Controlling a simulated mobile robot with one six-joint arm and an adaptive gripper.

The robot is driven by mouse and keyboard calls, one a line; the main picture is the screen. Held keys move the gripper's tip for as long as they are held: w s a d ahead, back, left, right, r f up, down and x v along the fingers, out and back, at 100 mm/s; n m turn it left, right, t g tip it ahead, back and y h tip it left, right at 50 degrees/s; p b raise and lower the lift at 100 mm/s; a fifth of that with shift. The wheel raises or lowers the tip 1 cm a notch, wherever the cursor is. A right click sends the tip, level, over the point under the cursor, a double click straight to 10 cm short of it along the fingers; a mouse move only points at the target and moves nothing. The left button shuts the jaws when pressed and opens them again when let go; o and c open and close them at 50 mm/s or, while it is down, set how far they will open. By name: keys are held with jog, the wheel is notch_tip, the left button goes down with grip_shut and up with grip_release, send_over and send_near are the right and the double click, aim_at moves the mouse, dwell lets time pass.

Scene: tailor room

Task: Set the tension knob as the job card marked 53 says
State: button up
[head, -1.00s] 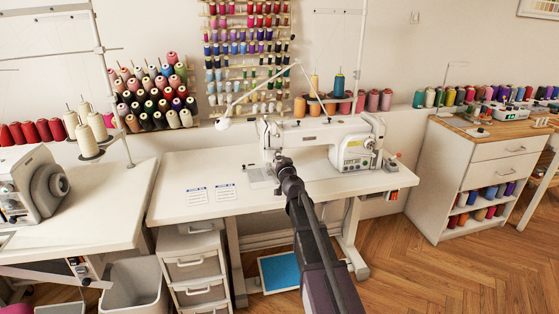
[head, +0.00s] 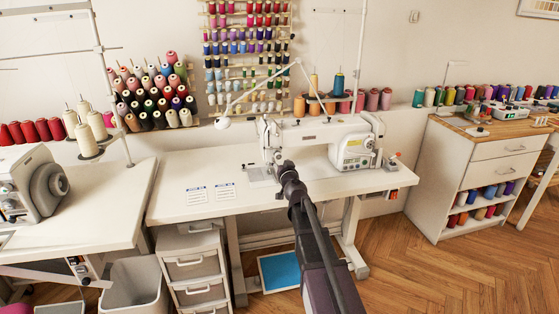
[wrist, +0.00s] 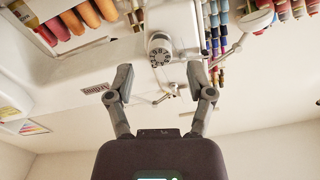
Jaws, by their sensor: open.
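A white sewing machine (head: 312,132) stands on the white sewing table (head: 170,172). In the head view my arm reaches up to the machine's left end and hides the gripper's tips. Two job cards (head: 197,195) (head: 226,191) lie flat on the table; their numbers are unreadable.
A thin lamp arm (head: 262,88) with a white head hangs over the machine. Thread cones (head: 155,95) and a spool rack (head: 248,60) are behind. A drawer unit (head: 195,268) is under the table. The tabletop left of the machine is mostly clear.

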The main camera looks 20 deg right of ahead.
jog(key=s, duration=0.9)
jog(key=shift+a, duration=0.15)
jog(key=s+a+f+n+g+y, duration=0.3)
jog(key=s+a+f+g+y, duration=0.15)
jog(key=a, duration=0.25)
jog(key=s+a+f+n+g+y, duration=0.3)
jog(key=s+a+f+g, duration=0.15)
jog(key=a, duration=0.25)
jog(key=s+d+f+m+g+h, duration=0.1)
jog(key=s+d+f+g+h, duration=0.15)
jog(key=s+f+g, duration=0.4)
jog(key=s+d+f+m+g+h, duration=0.2)
jog(key=s+f+g+h, duration=0.15)
jog(key=s, duration=0.65)
notch_tip(320, 180, up, 23)
jog(key=t+p, duration=0.1)
jog(key=p, duration=2.2)
jog(key=shift+r+h, duration=0.2)
jog(key=shift+h, duration=0.25)
